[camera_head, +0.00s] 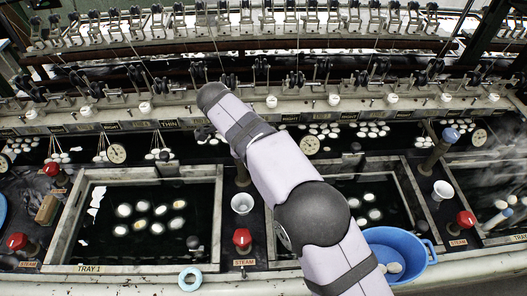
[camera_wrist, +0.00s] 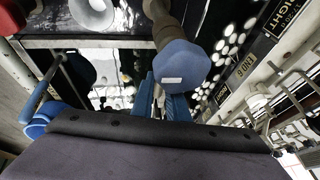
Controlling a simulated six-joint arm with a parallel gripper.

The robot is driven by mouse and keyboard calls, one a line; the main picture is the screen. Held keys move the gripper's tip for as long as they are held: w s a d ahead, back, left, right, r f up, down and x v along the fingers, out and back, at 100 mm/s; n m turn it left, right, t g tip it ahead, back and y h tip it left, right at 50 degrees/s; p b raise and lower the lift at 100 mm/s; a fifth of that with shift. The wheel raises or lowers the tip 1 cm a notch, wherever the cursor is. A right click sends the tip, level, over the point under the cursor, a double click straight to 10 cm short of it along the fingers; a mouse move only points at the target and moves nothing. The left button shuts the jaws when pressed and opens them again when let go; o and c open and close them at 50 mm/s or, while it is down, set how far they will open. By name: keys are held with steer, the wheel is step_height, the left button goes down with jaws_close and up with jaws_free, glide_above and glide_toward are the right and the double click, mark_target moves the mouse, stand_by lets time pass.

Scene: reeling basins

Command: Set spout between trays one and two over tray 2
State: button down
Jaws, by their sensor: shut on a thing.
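The spout (camera_wrist: 184,62) between trays one and two shows in the wrist view as a brown pipe with a blue faceted knob. My gripper (camera_wrist: 162,98) has its blue fingers at the knob and is shut on it. In the head view my arm hides this spout and most of my gripper, so I cannot tell which tray it points over. Tray 1 (camera_head: 148,170) is at left, with several pale cocoons in dark water. Tray 2 (camera_head: 408,187) is right of my arm and partly hidden by it; it also holds cocoons.
A white funnel cup (camera_head: 242,203) and a red steam knob (camera_head: 242,238) stand between the trays. A blue basin (camera_head: 410,240) sits at tray 2's front. Another blue-topped spout (camera_head: 450,135) is farther right. A rail with several hooks and dials runs behind.

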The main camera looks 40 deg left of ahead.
steer(key=c, duration=1.7)
jaws_free()
steer(key=shift+s+r, duration=0.1)
steer(key=shift+v, duration=3.55)
